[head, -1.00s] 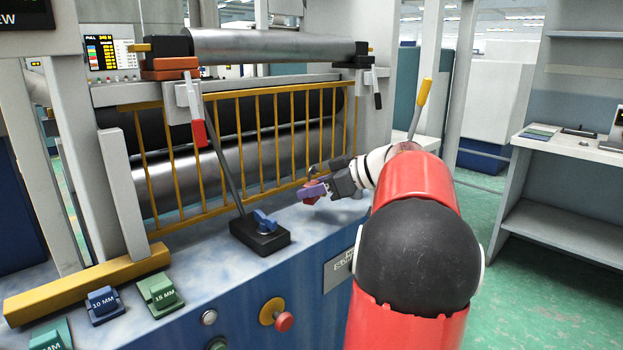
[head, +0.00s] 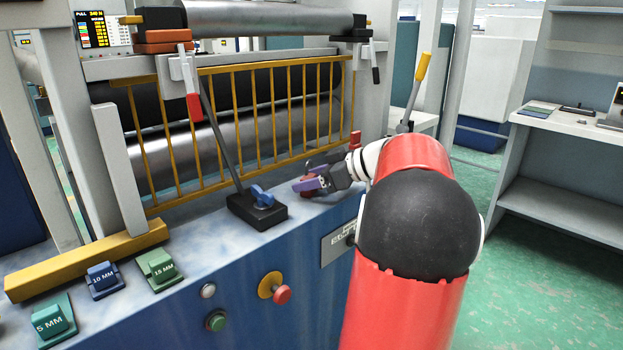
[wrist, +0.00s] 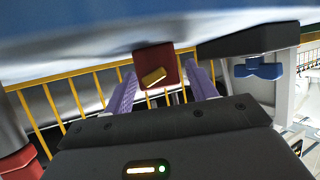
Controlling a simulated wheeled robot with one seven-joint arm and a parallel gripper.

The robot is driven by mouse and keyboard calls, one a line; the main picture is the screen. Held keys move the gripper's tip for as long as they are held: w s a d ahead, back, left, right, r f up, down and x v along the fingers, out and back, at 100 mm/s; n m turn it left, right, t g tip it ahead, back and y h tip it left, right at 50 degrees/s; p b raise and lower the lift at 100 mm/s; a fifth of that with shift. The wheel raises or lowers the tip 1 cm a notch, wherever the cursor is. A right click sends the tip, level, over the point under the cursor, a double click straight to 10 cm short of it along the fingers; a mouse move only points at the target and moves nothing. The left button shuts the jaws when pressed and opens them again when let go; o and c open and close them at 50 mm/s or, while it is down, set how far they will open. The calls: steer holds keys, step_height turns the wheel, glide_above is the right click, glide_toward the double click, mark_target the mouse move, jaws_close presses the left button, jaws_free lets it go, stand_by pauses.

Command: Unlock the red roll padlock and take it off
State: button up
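The red padlock (wrist: 145,55) shows as a dark red block in the wrist view, with a small brass piece (wrist: 154,77) on its near face. My gripper (wrist: 162,72) has its two purple fingers apart, one on each side of the padlock. A gap shows at the right finger; I cannot tell whether the left finger touches. In the head view my gripper (head: 308,184) is low over the machine's front ledge, beside the yellow bar guard, and mostly covers the padlock. The shackle and what it locks are not clear.
A black base with a blue knob (head: 262,195) and a long lever stands left of my gripper. The yellow guard (head: 240,125) runs behind it. A small red part (head: 355,139) stands behind my wrist. Size blocks (head: 158,268) and front buttons (head: 281,294) lie nearer.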

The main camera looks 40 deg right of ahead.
steer(key=shift+o, duration=0.4)
steer(key=v, duration=0.7)
steer(key=shift+s+d+r, duration=0.15)
steer(key=shift+s+r, duration=0.05)
steer(key=shift+s, duration=0.15)
